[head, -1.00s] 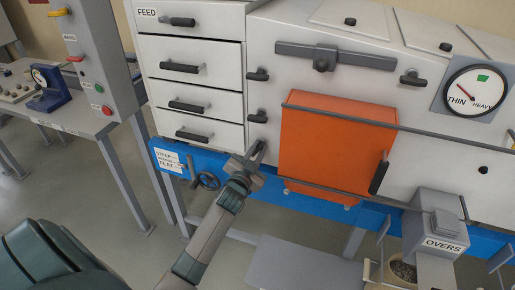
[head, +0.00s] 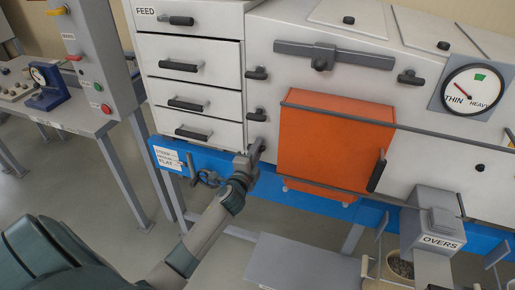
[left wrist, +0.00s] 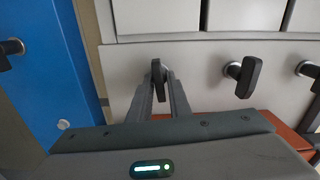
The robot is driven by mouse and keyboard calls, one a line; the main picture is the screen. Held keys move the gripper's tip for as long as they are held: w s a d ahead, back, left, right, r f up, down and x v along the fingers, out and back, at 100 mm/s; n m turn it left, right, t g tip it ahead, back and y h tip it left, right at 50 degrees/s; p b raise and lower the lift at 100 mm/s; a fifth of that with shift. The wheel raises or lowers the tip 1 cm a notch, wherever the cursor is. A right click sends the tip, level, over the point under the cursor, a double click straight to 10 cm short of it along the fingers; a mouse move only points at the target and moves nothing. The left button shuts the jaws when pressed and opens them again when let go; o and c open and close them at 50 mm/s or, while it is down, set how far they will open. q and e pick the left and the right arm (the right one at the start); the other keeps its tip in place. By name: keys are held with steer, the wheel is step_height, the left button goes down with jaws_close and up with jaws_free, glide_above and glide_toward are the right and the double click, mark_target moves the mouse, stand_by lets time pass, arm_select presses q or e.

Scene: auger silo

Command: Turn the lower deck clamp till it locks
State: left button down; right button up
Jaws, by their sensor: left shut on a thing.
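The lower deck clamp (left wrist: 158,78) is a dark handle on a round pivot on the pale machine wall. In the left wrist view it stands nearly upright between the fingers of my left gripper (left wrist: 161,95), which are shut on it. In the head view my left gripper (head: 256,150) is at the wall, just above the blue rail, and mostly hides this clamp. I cannot tell whether the clamp is locked. My right gripper is not in view.
Another clamp (head: 257,115) sits just above, with a further one (head: 257,74) higher. Drawers (head: 190,125) stand left, and an orange panel (head: 328,145) is close on the right.

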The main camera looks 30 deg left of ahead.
arm_select(q)
steer(key=shift+m, duration=0.6)
steer(key=shift+f, duration=0.1)
steer(key=c, duration=1.8)
jaws_free()
steer(key=shift+c, duration=0.2)
steer(key=b+v, duration=0.4)
steer(key=v, duration=1.3)
steer(key=shift+s, duration=0.2)
steer(key=shift+f, duration=0.15)
